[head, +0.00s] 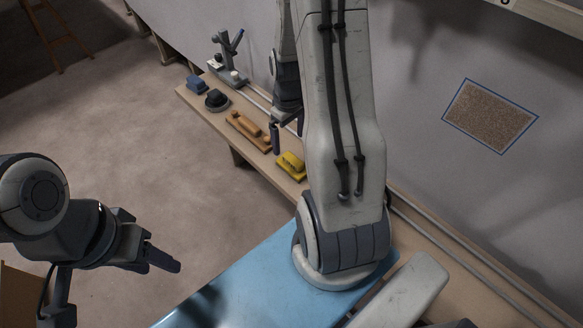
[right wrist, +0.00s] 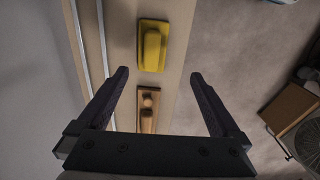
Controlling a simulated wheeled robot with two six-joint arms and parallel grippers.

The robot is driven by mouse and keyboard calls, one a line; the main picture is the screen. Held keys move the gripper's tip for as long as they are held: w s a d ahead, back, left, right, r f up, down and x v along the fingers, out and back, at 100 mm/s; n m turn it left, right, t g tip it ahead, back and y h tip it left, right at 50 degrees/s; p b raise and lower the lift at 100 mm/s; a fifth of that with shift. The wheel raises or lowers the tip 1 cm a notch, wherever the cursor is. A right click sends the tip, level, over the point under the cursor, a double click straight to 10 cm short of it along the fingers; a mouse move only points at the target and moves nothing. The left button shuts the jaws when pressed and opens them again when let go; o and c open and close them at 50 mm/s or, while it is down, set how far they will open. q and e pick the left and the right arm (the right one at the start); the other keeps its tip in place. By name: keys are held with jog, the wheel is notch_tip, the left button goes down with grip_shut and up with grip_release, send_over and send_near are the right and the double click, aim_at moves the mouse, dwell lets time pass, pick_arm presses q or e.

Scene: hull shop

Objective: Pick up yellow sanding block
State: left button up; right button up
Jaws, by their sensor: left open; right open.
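The yellow sanding block (head: 291,165) lies on the narrow wooden shelf in the head view, just left of my right arm. In the right wrist view the yellow sanding block (right wrist: 153,46) is beyond the fingertips, near the top centre and apart from them. My right gripper (right wrist: 158,80) is open and empty above the shelf. In the head view my right gripper (head: 284,135) is partly hidden by the arm, close to the block. My left gripper (head: 163,262) is open and empty over the floor at the lower left.
A wooden-handled tool (head: 247,129), a black round tool (head: 216,99) and a blue block (head: 196,84) sit farther along the shelf (head: 228,116). A grey stand (head: 226,66) is at its far end. A blue surface (head: 235,280) lies in front. The wall runs behind the shelf.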

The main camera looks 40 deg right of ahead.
send_over(293, 158)
jog(key=f, duration=0.5)
jog(key=shift+s+a+f+b, duration=0.1)
jog(key=shift+s+a+b, duration=0.15)
jog(key=shift+b, duration=0.15)
jog(key=shift+w+d+f+b, duration=0.1)
jog(key=shift+d+f+b, duration=0.1)
jog(key=shift+f, duration=1.3)
jog(key=shift+w+d+f+b, duration=0.1)
jog(key=shift+f+b, duration=0.1)
jog(key=shift+f, duration=1.3)
jog(key=c, duration=1.4)
jog(key=shift+r, duration=0.15)
notch_tip(293, 158, up, 4)
jog(key=shift+s+d+r+p, duration=0.15)
jog(key=shift+r+p, duration=0.1)
jog(key=shift+p, duration=0.15)
jog(key=s+d+r, duration=0.6)
jog(key=s+d, duration=0.1)
jog(key=s, duration=0.1)
jog(key=shift+d+r+p, duration=0.15)
jog(key=shift+d+p, duration=0.2)
jog(key=shift+p, duration=0.05)
jog(key=shift+s, duration=0.1)
